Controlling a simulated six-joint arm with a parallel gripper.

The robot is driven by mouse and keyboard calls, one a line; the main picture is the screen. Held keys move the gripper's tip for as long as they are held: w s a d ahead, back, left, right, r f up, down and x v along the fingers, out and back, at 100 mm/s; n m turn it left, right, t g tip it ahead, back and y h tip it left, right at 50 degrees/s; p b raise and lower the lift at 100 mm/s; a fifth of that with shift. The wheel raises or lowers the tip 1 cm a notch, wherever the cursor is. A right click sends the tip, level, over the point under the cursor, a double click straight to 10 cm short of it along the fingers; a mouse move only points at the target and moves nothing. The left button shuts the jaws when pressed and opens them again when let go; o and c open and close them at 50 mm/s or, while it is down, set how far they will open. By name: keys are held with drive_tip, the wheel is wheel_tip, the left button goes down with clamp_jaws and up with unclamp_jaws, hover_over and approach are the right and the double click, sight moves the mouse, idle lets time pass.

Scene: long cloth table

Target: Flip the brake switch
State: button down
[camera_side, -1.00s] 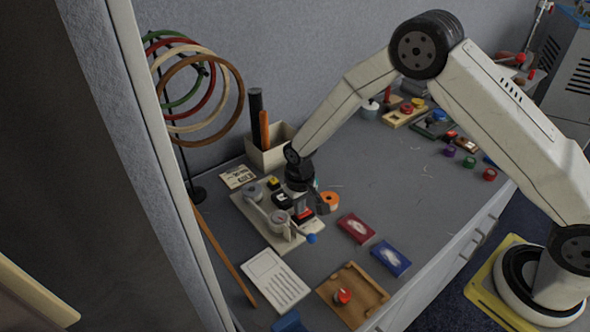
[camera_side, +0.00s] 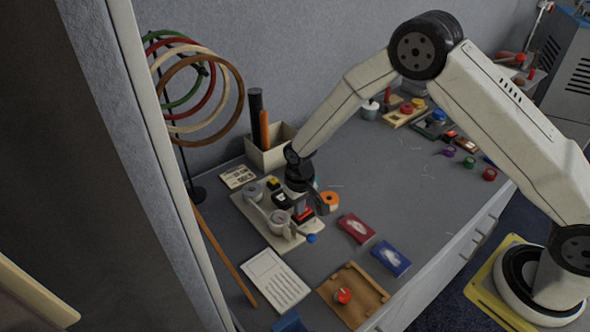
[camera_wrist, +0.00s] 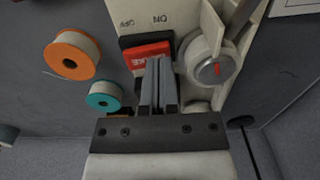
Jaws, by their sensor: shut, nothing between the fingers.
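The brake switch (camera_wrist: 147,54) is a red rocker in a black housing on a pale panel (camera_wrist: 187,12), with OFF and ON lettering upside down beside it in the wrist view. In the side view the red switch (camera_side: 304,213) shows below my wrist, partly covered. My gripper (camera_wrist: 157,64) is shut and empty. Its fingertips overlap the ON side of the rocker in the wrist view; I cannot tell whether they touch it. The rocker's tilt is unclear.
An orange roll (camera_wrist: 72,54) and a teal roll (camera_wrist: 104,97) stand left of the panel. A red box (camera_side: 356,227) and a blue box (camera_side: 390,258) lie near the table's front edge.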

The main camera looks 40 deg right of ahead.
drive_tip(key=shift+r, duration=3.2)
drive_tip(key=shift+s+d+r, duration=0.1)
drive_tip(key=shift+d+r, duration=0.05)
drive_tip(key=shift+r, duration=0.05)
drive_tip(key=s+d+r+t, duration=0.1)
drive_tip(key=s+d+r, duration=0.3)
drive_tip(key=s, duration=0.5)
drive_tip(key=s+d+r+t, duration=0.1)
drive_tip(key=s+d+r, duration=0.4)
drive_tip(key=s, duration=0.4)
drive_tip(key=shift+s+d+r+t, duration=0.25)
drive_tip(key=shift+s+r+t, duration=0.1)
drive_tip(key=shift+r, duration=0.1)
